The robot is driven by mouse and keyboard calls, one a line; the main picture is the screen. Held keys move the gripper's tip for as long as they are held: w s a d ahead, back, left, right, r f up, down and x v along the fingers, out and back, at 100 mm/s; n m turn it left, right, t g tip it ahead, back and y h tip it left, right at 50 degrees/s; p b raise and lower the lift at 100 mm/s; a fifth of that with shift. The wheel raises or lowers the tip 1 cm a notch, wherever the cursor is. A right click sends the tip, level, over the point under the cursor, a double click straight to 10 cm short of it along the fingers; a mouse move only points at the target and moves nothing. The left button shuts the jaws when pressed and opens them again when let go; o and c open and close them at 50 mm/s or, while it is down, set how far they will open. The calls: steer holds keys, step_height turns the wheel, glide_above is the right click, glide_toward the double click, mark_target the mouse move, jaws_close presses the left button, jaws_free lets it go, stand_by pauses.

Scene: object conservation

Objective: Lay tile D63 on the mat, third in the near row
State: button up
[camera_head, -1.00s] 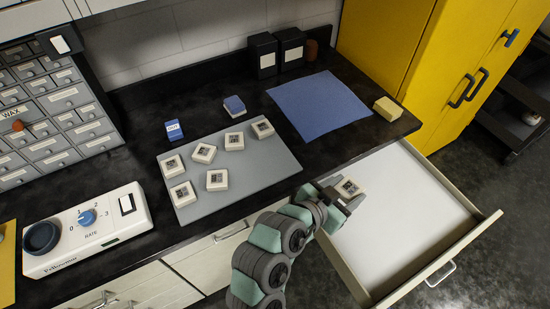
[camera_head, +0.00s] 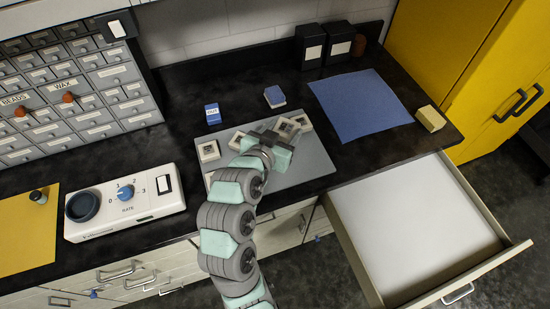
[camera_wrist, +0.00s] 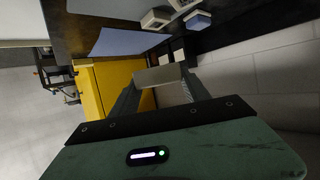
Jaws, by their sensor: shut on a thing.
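My gripper (camera_head: 277,140) is over the far right part of the grey mat (camera_head: 315,165), shut on a cream tile with a dark square face (camera_head: 287,127), taken to be D63; its label is too small to read. The held tile also shows as a pale block between the fingers in the wrist view (camera_wrist: 160,78). It looks raised off the mat, though its height is hard to judge. Other cream tiles lie on the mat: one at the far left (camera_head: 208,150), one partly hidden by my arm (camera_head: 237,140), and one at the far right (camera_head: 304,122). My arm hides most of the near row.
The open drawer (camera_head: 415,220) at right is empty. A blue sheet (camera_head: 360,105) and a yellow block (camera_head: 430,118) lie right of the mat. A white dial device (camera_head: 125,203) stands left.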

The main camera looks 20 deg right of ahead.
step_height(320, 180, down, 15)
steer(key=shift+r+b, duration=0.1)
steer(key=shift+b, duration=0.45)
steer(key=shift+f, duration=0.25)
steer(key=o, duration=1.2)
steer(key=shift+r, duration=0.1)
